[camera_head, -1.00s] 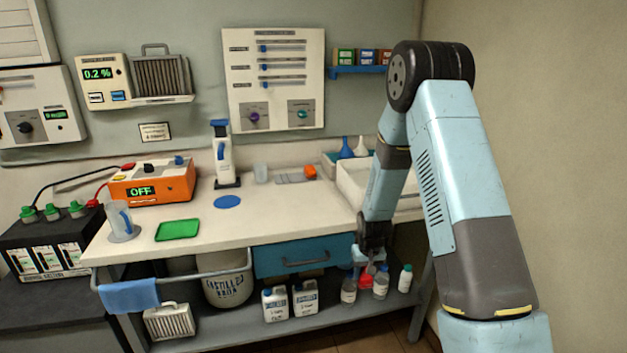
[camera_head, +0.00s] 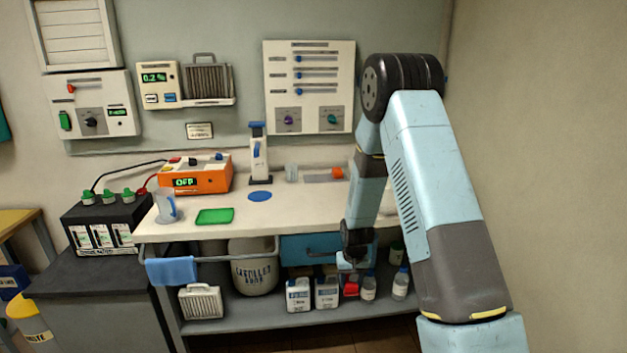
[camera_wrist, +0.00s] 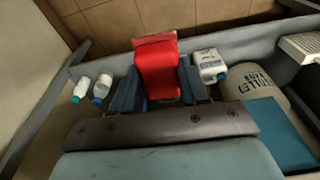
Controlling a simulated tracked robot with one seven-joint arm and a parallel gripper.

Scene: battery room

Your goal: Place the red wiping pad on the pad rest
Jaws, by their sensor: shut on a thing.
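My gripper (camera_head: 353,264) hangs in front of the bench, below the worktop and near the right end of the blue drawer. In the wrist view my gripper (camera_wrist: 158,84) is shut on the red wiping pad (camera_wrist: 157,66), which sits between the two dark fingers. In the head view the red wiping pad (camera_head: 351,285) shows as a small red patch under the gripper, in front of the bottles. A flat green rectangle (camera_head: 215,216) and a blue disc (camera_head: 260,195) lie on the worktop. I cannot tell which thing is the pad rest.
The white worktop (camera_head: 290,213) has clear room in its front middle. An orange unit (camera_head: 195,178), a clear jug (camera_head: 166,206) and a blue-white device (camera_head: 259,158) stand on it. White jugs (camera_head: 327,292) and bottles (camera_head: 400,284) stand on the lower shelf.

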